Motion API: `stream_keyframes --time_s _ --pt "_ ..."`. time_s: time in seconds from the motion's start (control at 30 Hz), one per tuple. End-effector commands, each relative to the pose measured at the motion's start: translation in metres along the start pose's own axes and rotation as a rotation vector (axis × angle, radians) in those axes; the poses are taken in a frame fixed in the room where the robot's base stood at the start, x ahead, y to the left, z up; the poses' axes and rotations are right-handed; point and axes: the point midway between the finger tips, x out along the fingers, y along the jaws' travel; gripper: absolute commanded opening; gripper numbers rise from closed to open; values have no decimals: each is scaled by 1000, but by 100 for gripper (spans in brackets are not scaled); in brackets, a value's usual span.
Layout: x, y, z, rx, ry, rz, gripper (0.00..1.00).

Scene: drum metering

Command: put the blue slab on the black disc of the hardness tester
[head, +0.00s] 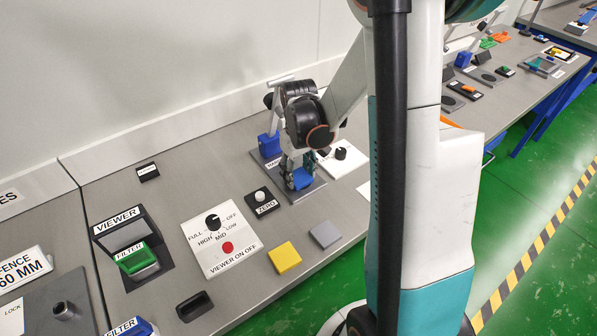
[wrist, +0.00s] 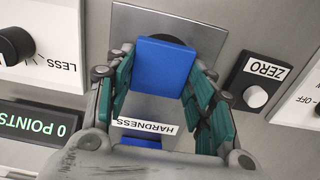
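The blue slab (wrist: 162,70) is between the two fingertips of my gripper (wrist: 164,82) in the wrist view, with the green finger pads at its sides. The slab also shows in the head view (head: 301,179), low under the gripper. The black disc (wrist: 180,40) of the hardness tester is mostly hidden behind the slab; a dark edge shows past it. The slab is over the disc, slightly turned; I cannot tell whether it touches it. The tester's grey base plate (head: 305,193) and blue body (head: 268,146) are around and behind the gripper.
The ZERO button box (head: 262,202) stands left of the tester, and a white dial panel (head: 342,158) is to its right. A yellow slab (head: 284,257) and a grey slab (head: 325,235) lie in front. The viewer (head: 125,235) is farther left.

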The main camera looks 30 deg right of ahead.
Motion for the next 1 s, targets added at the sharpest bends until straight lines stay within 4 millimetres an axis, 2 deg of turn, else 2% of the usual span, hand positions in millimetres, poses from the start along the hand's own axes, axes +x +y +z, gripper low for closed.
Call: stream_keyframes --time_s 0.03,0.1,0.53,0.67,1.0 --pt "1 0 0 0 0 0 58" --pt "0 0 0 0 0 0 69" --pt "-5 0 0 0 0 0 69" --pt "-24 0 0 0 0 0 69" --pt "-94 0 0 0 0 0 69"
